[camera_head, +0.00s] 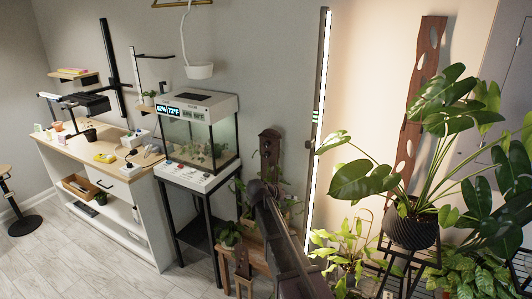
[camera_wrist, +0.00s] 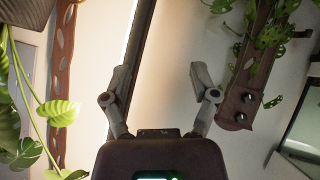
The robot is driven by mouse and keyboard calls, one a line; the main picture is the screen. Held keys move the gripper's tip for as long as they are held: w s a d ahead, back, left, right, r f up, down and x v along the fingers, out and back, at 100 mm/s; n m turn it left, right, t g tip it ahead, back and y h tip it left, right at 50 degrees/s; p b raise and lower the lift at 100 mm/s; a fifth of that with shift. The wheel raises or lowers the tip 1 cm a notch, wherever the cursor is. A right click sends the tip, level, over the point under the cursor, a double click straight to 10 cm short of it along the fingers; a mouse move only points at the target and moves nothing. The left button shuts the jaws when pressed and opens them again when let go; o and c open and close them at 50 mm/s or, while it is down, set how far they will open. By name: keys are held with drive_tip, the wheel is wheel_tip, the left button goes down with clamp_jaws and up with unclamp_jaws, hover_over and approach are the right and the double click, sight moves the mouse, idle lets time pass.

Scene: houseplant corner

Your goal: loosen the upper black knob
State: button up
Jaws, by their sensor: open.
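My gripper (camera_wrist: 160,75) is open and empty in the wrist view, its two fingers spread wide. To its right is a brown wooden board (camera_wrist: 247,75) with leaves across part of it. Two small round dark knobs sit close together near the board's end: one knob (camera_wrist: 246,97) and another knob (camera_wrist: 240,117). Neither is between the fingers. The wrist picture looks turned over. The board also shows in the head view (camera_head: 269,146), behind my dark arm, its knobs too small to make out. The gripper itself cannot be made out there.
A tall lit light bar (camera_head: 321,120) stands right of my arm; it crosses behind the fingers in the wrist view. A glass terrarium (camera_head: 200,142) stands to the left. Potted plants, including a large one (camera_head: 411,225), crowd the right. Open floor (camera_head: 110,265) lies front left.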

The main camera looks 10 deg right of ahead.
drive_tip(key=w+a+r+m+t+h+b, duration=0.1)
drive_tip(key=w+a+t, duration=0.1)
drive_tip(key=w, duration=0.4)
drive_tip(key=w+a+r+t+h+b, duration=0.1)
drive_tip(key=w+a+r+t, duration=0.15)
drive_tip(key=w, duration=0.35)
drive_tip(key=t+b, duration=0.2)
drive_tip(key=t, duration=0.2)
approach(266, 146)
drive_tip(key=v, duration=0.5)
drive_tip(key=shift+w+d+r, duration=0.1)
drive_tip(key=shift+w+r, duration=0.05)
drive_tip(key=shift+r, duration=0.25)
drive_tip(key=x, duration=1.4)
drive_tip(key=shift+f, duration=0.3)
clamp_jaws()
